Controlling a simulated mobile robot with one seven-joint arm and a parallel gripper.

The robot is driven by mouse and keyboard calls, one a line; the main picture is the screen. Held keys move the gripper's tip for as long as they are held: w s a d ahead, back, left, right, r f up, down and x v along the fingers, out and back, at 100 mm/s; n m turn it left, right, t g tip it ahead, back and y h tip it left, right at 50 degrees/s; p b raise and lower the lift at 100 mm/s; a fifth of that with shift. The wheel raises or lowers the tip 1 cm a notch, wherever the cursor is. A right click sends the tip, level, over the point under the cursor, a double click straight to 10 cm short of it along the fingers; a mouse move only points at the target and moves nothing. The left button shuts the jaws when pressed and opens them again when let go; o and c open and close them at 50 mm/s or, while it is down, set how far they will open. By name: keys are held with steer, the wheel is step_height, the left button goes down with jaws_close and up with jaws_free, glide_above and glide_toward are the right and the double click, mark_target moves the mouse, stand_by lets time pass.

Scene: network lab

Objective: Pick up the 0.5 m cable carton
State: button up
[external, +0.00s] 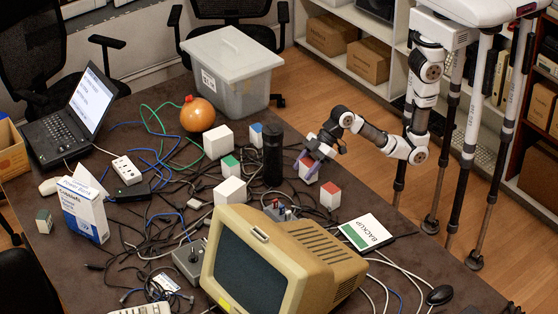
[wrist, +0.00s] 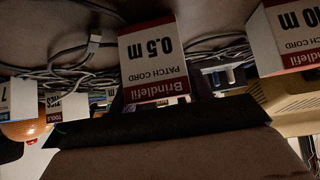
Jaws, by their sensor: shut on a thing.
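The 0.5 m cable carton (wrist: 155,62) is a small white box with a dark red band, labelled Brindlefil patch cord; it appears upside down in the wrist view. In the external view the carton (external: 309,174) is at the table's right side, partly hidden by my gripper (external: 306,160). My gripper reaches down from the upper right and is shut on the carton. Whether the carton touches the table is hard to tell.
A red-topped carton (external: 331,194), marked 10 m in the wrist view (wrist: 292,38), stands close by. A black cylinder (external: 273,154) is left of my gripper. Loose cables and a beige monitor (external: 262,262) lie nearer the camera. A grey bin (external: 232,75) stands behind.

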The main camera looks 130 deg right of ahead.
mark_target(305, 163)
step_height(305, 163, up, 20)
steer(key=p, duration=0.4)
steer(key=shift+f+p, duration=0.25)
steer(key=shift+p, duration=0.05)
